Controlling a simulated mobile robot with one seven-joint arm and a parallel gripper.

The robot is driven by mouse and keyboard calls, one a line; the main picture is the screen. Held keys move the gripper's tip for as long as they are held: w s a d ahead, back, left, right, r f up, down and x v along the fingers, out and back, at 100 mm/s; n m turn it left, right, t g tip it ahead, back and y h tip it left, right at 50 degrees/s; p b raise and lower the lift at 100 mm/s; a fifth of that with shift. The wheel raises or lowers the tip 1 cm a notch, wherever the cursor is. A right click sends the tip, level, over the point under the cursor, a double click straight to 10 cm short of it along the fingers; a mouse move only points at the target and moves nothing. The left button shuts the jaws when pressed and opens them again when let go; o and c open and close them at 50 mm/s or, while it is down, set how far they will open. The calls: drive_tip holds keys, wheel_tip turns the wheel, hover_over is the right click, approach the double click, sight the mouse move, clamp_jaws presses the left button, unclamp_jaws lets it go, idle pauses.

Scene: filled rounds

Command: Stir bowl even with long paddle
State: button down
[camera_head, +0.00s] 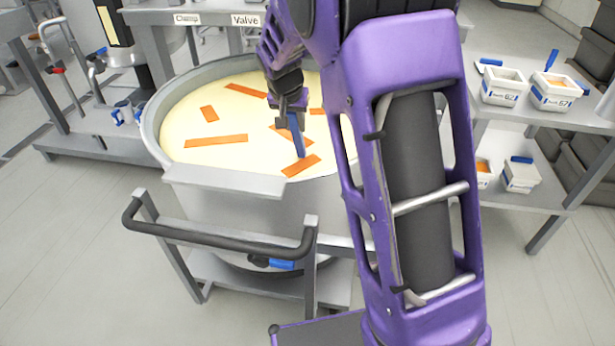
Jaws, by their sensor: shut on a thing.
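A large grey metal bowl (160,118) stands on a wheeled frame, full of pale yellow liquid (185,115). Several orange strips (216,140) lie spread over the surface, some near the middle and front. My gripper (290,108) is above the liquid, right of the bowl's middle. It is shut on a blue paddle (297,138), which points down with its lower end at the surface near the front strips. How deep the paddle reaches cannot be seen. My purple arm hides the bowl's right side.
A push handle (215,235) and a flat ledge (225,181) are at the bowl's front. A shelf on the right holds labelled white tubs (503,86). Benches with signs reading "Valve" (246,20) stand behind.

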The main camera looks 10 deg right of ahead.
drive_tip(key=shift+d, duration=0.2)
drive_tip(key=s+d, duration=0.3)
drive_tip(key=d, duration=0.5)
drive_tip(key=w+a+p, duration=0.3)
drive_tip(key=w+a, duration=0.3)
drive_tip(key=w, duration=0.3)
drive_tip(key=s+a+b, duration=0.2)
drive_tip(key=s+a, duration=0.1)
drive_tip(key=a, duration=0.7)
drive_tip(key=s+d, duration=0.1)
drive_tip(key=d, duration=0.1)
drive_tip(key=s+d, duration=0.1)
drive_tip(key=d, duration=0.2)
drive_tip(key=s+d+b, duration=0.1)
drive_tip(key=d, duration=0.2)
